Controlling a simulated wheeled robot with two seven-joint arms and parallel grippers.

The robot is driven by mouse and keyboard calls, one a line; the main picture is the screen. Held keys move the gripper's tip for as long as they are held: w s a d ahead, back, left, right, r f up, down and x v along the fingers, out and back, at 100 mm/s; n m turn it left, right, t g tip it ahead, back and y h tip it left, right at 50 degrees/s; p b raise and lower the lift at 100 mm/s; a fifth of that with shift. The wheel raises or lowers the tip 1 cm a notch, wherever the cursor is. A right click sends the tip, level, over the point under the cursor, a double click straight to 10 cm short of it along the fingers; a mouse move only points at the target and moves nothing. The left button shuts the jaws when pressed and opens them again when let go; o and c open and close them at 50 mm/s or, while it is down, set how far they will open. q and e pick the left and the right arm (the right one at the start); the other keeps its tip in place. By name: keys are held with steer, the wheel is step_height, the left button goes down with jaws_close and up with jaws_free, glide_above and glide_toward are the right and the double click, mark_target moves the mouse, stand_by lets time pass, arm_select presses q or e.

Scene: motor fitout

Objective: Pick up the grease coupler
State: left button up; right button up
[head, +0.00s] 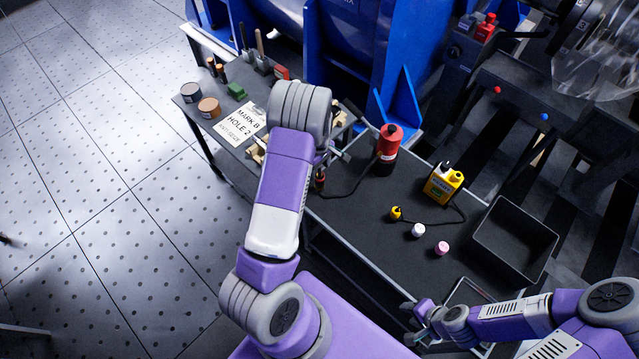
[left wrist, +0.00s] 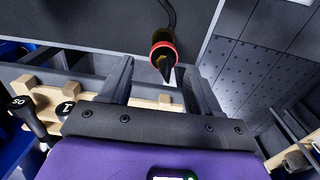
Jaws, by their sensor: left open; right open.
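A dark coupler with a red ring (left wrist: 163,52) hangs from a black hose in the left wrist view. In that view it lies just beyond and between the spread fingers of my left gripper (left wrist: 163,82), apart from both. In the head view the red-marked coupler (head: 320,181) sits at the bench's left edge, its hose leading to a red canister (head: 388,146). A yellow coupler (head: 396,213) lies on the bench, its hose joined to a yellow canister (head: 443,184). My left wrist hides most of its gripper there. My right gripper (head: 411,325) is open and empty at the bench's front.
White (head: 418,230) and pink (head: 441,248) caps lie on the dark bench (head: 360,222), near an empty black bin (head: 514,240). A labelled card (head: 238,122), cans and tools lie at the upper left. Blue machinery (head: 345,50) stands behind.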

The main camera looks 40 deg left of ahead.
mark_target(320, 176)
arm_select(q)
steer(key=f, duration=0.1)
steer(key=f+b, duration=0.1)
steer(key=f, duration=0.3)
steer(key=shift+s+d+f+b, duration=0.1)
steer(key=shift+s+d+b, duration=0.1)
steer(key=shift+d+b, duration=0.15)
jaws_close()
